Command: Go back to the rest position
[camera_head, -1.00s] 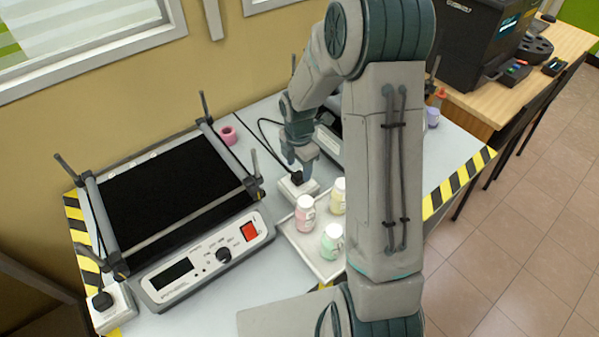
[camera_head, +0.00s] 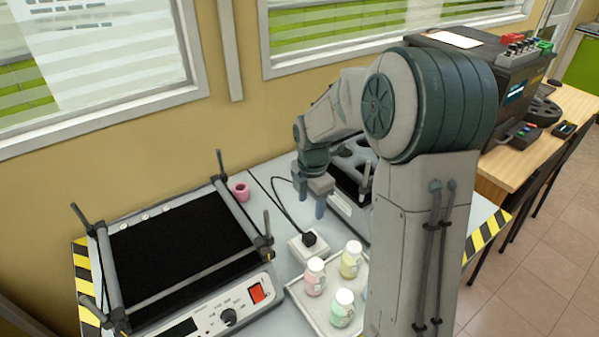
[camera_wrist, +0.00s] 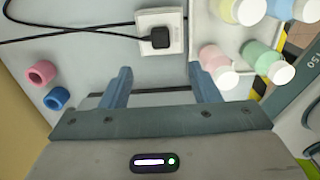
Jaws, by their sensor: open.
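My gripper (camera_head: 312,196) hangs over the back of the table with its fingers pointing down, above and behind the white power socket (camera_head: 308,247). In the wrist view my gripper (camera_wrist: 158,88) has two blue fingers spread apart with nothing between them. The black plug and socket (camera_wrist: 172,36) lie beyond the fingertips there. My arm rises in front of the right part of the table and hides some of it.
A white tray (camera_head: 296,290) holds several capped bottles, including a pink one (camera_head: 314,277). A black-topped shaker (camera_head: 182,240) with upright posts stands left. A pink ring (camera_head: 240,191) lies behind it; the wrist view also shows a blue ring (camera_wrist: 57,98). A wall with windows stands behind.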

